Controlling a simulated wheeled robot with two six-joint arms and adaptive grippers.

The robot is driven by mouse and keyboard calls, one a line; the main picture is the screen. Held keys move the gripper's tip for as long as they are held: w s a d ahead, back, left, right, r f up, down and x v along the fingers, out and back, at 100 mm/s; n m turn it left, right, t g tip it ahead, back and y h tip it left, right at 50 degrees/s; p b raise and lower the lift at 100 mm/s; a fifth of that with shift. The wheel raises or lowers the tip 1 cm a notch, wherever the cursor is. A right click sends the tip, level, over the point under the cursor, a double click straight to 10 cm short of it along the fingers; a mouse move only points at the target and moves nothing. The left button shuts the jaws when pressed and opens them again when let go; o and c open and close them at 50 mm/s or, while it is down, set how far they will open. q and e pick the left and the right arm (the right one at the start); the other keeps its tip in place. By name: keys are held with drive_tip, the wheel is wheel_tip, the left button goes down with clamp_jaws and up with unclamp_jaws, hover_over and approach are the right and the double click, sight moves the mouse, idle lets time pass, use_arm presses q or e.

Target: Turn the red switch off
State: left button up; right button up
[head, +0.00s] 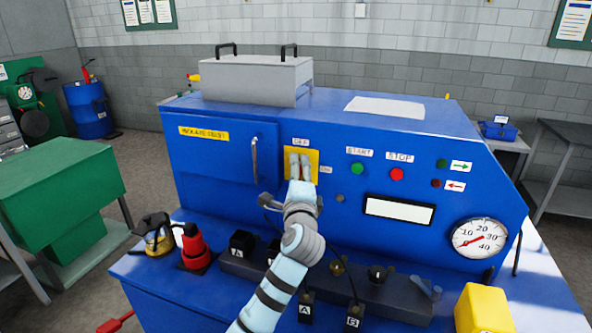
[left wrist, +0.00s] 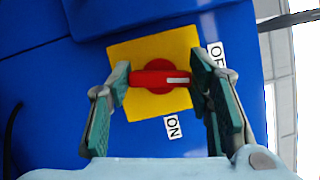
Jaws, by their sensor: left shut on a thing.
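The red switch (left wrist: 150,78) is a rotary knob on a yellow plate on the blue machine's front. In the left wrist view its bar lies level, with the white mark at the right end, on the side of the OFF label (left wrist: 217,58). The ON label (left wrist: 173,127) is below the plate. My left gripper (head: 300,163) is at the yellow plate (head: 288,165) in the head view and hides the knob there. In the left wrist view the left gripper's fingers (left wrist: 160,82) are shut on the two ends of the red bar. My right gripper is not in view.
Right of the plate are a green start button (head: 358,168), a red stop button (head: 397,174) and a gauge (head: 479,239).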

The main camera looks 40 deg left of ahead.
use_arm(q)
drive_tip(key=shift+n+g, duration=0.5)
drive_tip(key=shift+n, duration=0.8)
drive_tip(key=o, duration=1.1)
drive_tip(key=shift+o, duration=0.2)
drive_tip(key=v, duration=1.2)
drive_tip(key=shift+r, duration=0.2)
drive_tip(key=shift+a+f, duration=0.1)
drive_tip(key=shift+s, duration=0.1)
